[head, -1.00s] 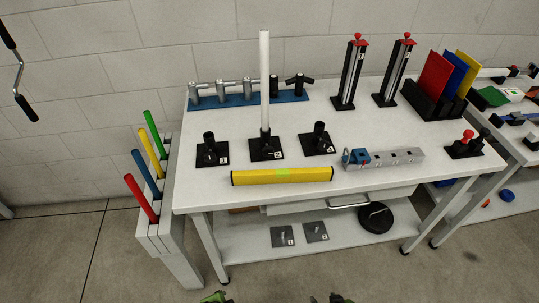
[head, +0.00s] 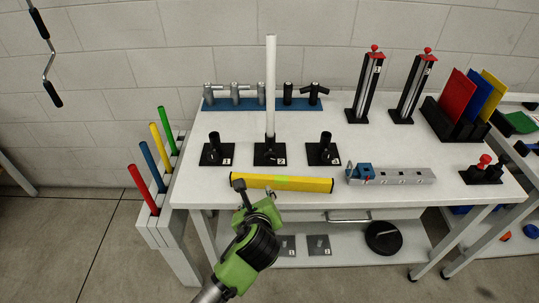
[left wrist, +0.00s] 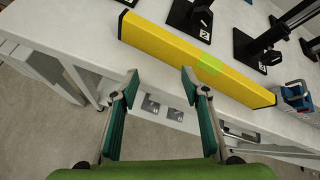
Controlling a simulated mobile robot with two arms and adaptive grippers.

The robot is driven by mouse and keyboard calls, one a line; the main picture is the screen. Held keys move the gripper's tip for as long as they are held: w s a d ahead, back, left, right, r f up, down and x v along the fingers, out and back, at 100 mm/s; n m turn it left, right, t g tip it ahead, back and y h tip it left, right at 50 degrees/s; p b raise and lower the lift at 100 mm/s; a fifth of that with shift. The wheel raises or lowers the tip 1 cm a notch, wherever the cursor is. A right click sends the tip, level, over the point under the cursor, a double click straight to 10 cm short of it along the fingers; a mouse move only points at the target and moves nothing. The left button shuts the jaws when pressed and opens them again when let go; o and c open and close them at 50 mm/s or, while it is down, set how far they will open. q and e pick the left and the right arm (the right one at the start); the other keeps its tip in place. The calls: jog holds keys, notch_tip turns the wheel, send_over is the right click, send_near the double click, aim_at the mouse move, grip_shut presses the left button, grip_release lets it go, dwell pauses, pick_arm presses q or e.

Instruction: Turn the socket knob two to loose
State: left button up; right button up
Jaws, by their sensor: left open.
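Socket two (head: 270,153) is the middle one of three black sockets on square plates on the white table. A tall white tube (head: 271,85) stands upright in it. Its knob is too small to make out in the head view. Socket one (head: 215,153) is to its left and socket three (head: 324,153) to its right. My left gripper (head: 255,190) is at the table's front edge, in front of socket two and apart from it. In the left wrist view its two fingers (left wrist: 160,84) are spread and nothing is between them. My right gripper is out of view.
A yellow level (head: 282,182) lies along the front edge between my left gripper and the sockets. A grey bar with a blue clamp (head: 400,176) lies to its right. A blue rack of grey and black fittings (head: 250,103) is behind. Coloured rods (head: 155,150) stand at left.

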aim_at(271, 156)
pick_arm(q)
jog(key=w+d+r+m+t, duration=0.2)
jog(key=w+d+r+m, duration=0.2)
jog(key=r+m, duration=0.2)
jog(key=x, duration=1.3)
jog(key=shift+w+d+r+b, duration=0.1)
jog(key=shift+w+r+b, duration=0.05)
jog(key=shift+b, duration=0.15)
jog(key=c, duration=1.1)
